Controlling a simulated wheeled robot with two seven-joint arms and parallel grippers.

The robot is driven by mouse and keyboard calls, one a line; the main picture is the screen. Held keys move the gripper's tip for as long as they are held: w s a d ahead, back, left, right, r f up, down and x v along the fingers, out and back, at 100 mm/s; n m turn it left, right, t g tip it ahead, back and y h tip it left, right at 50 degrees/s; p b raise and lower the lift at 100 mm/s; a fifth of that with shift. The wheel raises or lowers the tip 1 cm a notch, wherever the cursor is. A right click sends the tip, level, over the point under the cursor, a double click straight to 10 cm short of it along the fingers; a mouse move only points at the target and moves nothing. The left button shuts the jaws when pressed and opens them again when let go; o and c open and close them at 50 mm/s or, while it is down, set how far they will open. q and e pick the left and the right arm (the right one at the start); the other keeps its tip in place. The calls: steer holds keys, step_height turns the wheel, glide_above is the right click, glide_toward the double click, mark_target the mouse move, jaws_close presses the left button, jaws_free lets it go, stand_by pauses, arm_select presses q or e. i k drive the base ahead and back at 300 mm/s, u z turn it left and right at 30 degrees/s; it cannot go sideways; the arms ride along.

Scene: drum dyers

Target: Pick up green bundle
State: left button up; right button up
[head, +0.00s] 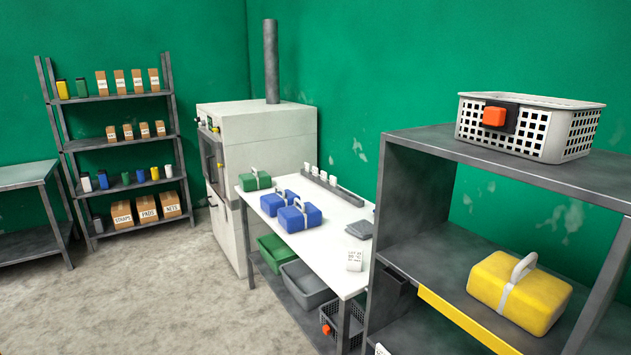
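The green bundle (255,181) sits upright on the white table (335,244), near its far end by the dyeing machine. It has a pale strap and a light handle loop on top. Two blue bundles (280,202) (300,216) stand on the same table, nearer to me than the green one. A yellow bundle (519,291) with a grey strap lies on the middle shelf of the grey rack at right. Neither of my grippers shows in the head view.
A grey rack (430,140) bearing a white basket (530,126) stands close at right. Bins (305,284) sit under the white table. The machine (262,135) stands behind it. Shelving (110,97) and a side table (28,174) are at left. The floor (180,285) at front left is clear.

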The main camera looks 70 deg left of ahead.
mark_target(251, 181)
steer(key=u, duration=2.95)
steer(key=i, duration=0.5)
steer(key=u, duration=0.5)
steer(key=i, duration=1.95)
steer(key=z, duration=0.15)
steer(key=i, duration=1.9)
steer(key=z, duration=0.45)
